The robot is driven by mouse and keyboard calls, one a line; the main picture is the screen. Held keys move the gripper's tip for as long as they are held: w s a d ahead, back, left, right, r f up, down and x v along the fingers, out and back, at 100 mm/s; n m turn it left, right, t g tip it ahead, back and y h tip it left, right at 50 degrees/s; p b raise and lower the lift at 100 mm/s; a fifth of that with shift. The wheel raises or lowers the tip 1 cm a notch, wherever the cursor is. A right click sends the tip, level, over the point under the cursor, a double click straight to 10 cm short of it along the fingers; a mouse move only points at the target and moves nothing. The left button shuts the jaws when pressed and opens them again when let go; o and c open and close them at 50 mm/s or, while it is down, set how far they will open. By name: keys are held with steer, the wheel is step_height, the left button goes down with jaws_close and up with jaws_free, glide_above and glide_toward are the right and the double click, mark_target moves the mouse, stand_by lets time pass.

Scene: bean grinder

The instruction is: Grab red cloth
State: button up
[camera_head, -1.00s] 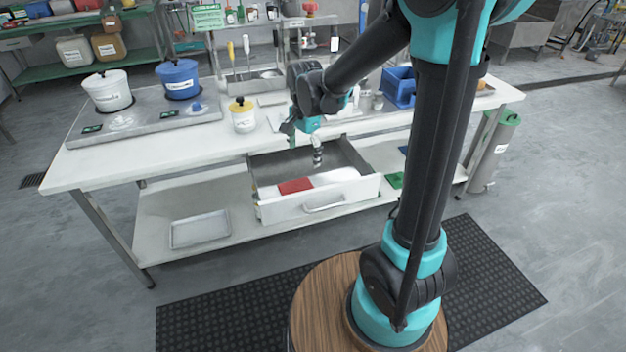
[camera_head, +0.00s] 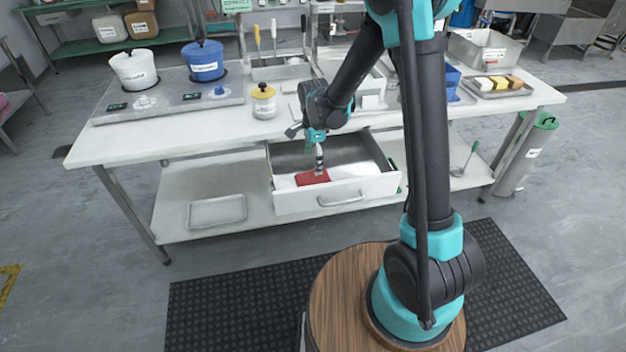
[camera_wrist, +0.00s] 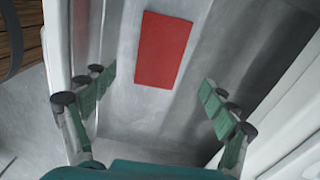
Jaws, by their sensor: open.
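The red cloth (camera_head: 312,177) lies flat in the open drawer (camera_head: 340,198), towards its front and left of the middle. In the wrist view the red cloth (camera_wrist: 162,50) is a flat rectangle ahead of the fingertips, between their lines. My gripper (camera_head: 319,168) points down over the drawer, close above the cloth in the head view. In the wrist view my gripper (camera_wrist: 158,90) has its two green fingers wide apart with nothing between them. Whether the fingertips touch anything cannot be told.
The drawer's walls stand close around my gripper. The white tabletop (camera_head: 190,137) is above and behind the drawer, with a yellow-lidded jar (camera_head: 263,103) and white (camera_head: 135,70) and blue (camera_head: 204,62) pots. A tray (camera_head: 217,211) lies on the lower shelf.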

mark_target(313, 178)
steer(key=shift+a+f, duration=0.15)
steer(key=shift+f, duration=3.3)
steer(key=c, duration=1.1)
steer(key=shift+r, duration=0.1)
